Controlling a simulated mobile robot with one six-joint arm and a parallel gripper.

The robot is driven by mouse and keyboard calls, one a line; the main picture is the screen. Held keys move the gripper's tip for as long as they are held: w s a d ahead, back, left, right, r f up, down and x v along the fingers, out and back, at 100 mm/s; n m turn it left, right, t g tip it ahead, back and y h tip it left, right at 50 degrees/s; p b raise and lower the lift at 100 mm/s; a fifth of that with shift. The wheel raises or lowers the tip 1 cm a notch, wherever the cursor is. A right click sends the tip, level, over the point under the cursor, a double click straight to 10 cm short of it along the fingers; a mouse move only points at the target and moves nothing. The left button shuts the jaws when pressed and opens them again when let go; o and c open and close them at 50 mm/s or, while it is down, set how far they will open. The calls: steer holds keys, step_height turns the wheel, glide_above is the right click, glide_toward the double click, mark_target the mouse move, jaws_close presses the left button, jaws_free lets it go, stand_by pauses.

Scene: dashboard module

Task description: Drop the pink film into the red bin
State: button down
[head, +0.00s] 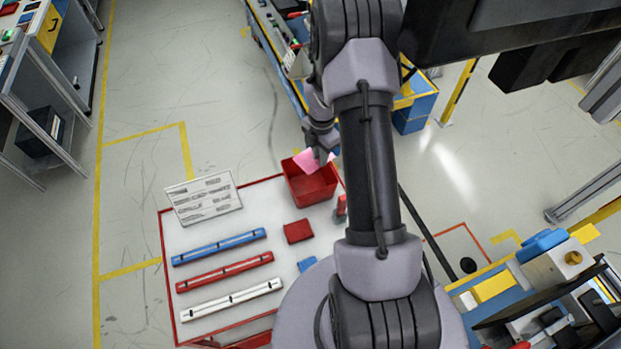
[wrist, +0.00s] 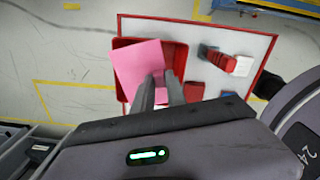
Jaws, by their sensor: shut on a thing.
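The pink film (head: 308,161) is a thin flat sheet at the back part of the red bin in the head view. In the wrist view the pink film (wrist: 138,68) lies over the left part of the bin's opening, reaching slightly past its left edge. The red bin (head: 312,187) is an open box at the far edge of a white board; it also shows in the wrist view (wrist: 178,51). My gripper (head: 322,158) is over the bin, shut on the film. Its fingers (wrist: 160,85) show in the wrist view. How far the film is above the rim I cannot tell.
The white red-edged board (head: 225,225) carries blue (head: 219,247), red (head: 224,271) and white bars (head: 231,300), a red block (head: 298,231) and a label sign (head: 204,198). A workbench (head: 540,285) stands at right. Open floor (head: 230,80) lies at left.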

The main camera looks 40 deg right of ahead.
steer(key=f+b, duration=0.1)
steer(key=f, duration=0.1)
steer(key=f+b, duration=0.1)
steer(key=f, duration=0.1)
steer(key=shift+w+a+f+b, duration=0.2)
steer(key=shift+f+b, duration=0.1)
steer(key=shift+b, duration=0.1)
steer(key=shift+d+f, duration=0.1)
steer(key=shift+f, duration=0.25)
steer(key=c, duration=1.3)
jaws_free()
steer(key=shift+r, duration=0.1)
